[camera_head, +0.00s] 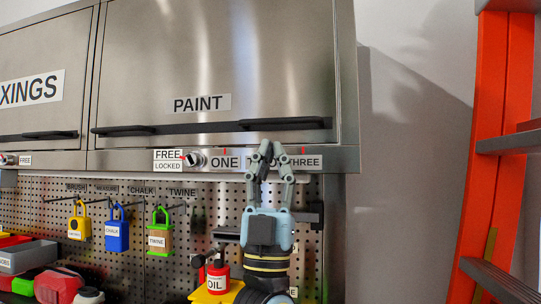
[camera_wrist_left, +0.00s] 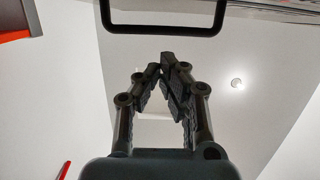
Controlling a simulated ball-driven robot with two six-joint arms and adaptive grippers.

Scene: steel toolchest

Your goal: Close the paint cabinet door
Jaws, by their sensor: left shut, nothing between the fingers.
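The paint cabinet door (camera_head: 250,60) is a broad brushed-steel panel labelled PAINT, with a long dark bar handle (camera_head: 210,127) along its lower edge. It lies nearly flush with the cabinet front; I cannot tell whether it is fully shut. My left gripper (camera_head: 265,150) points up, fingertips together and empty, in front of the strip below the door and under the right part of the handle. In the left wrist view the gripper (camera_wrist_left: 165,65) shows with its fingers converged, and a dark handle (camera_wrist_left: 160,29) crosses above, apart from the tips. My right gripper is not in view.
A FREE/LOCKED knob (camera_head: 194,159) and ONE and THREE labels sit on the strip below the door. An orange ladder (camera_head: 490,130) stands at right.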

